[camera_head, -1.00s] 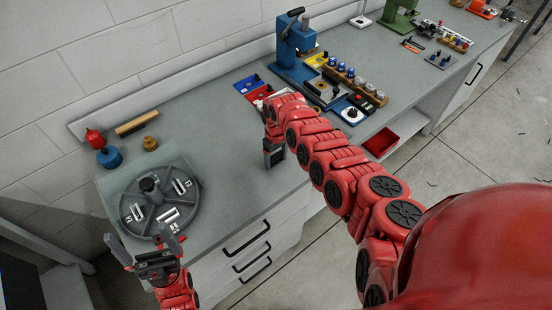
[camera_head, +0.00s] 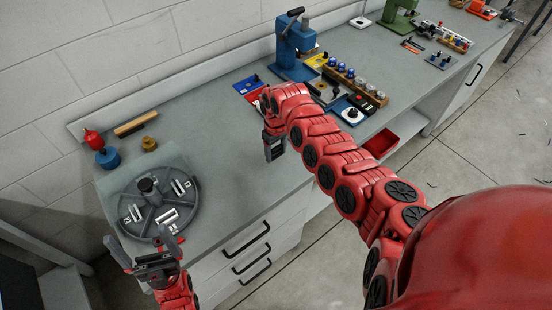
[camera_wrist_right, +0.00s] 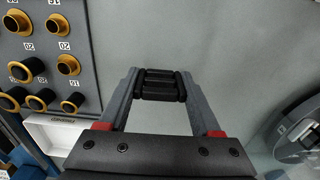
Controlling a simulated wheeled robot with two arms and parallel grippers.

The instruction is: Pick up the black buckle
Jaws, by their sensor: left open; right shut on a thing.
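The black buckle (camera_wrist_right: 160,85) is a ribbed black piece held between the two grey fingers of my right gripper (camera_wrist_right: 161,90), seen in the right wrist view. In the head view my right gripper (camera_head: 274,150) points down over the grey bench top; the buckle cannot be made out clearly there. Whether the buckle is clear of the bench I cannot tell. My left gripper (camera_head: 143,246) is open and empty, with its fingers spread near the bench's front left, beside the round grey tray.
The round grey tray (camera_head: 138,217) with metal pieces stands on the bench (camera_head: 225,170) at left. A blue press (camera_head: 296,50) and tool row stand behind. A panel of gold-rimmed rings (camera_wrist_right: 85,90) is at left in the wrist view. A red bin (camera_head: 381,143) sits at the bench's front.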

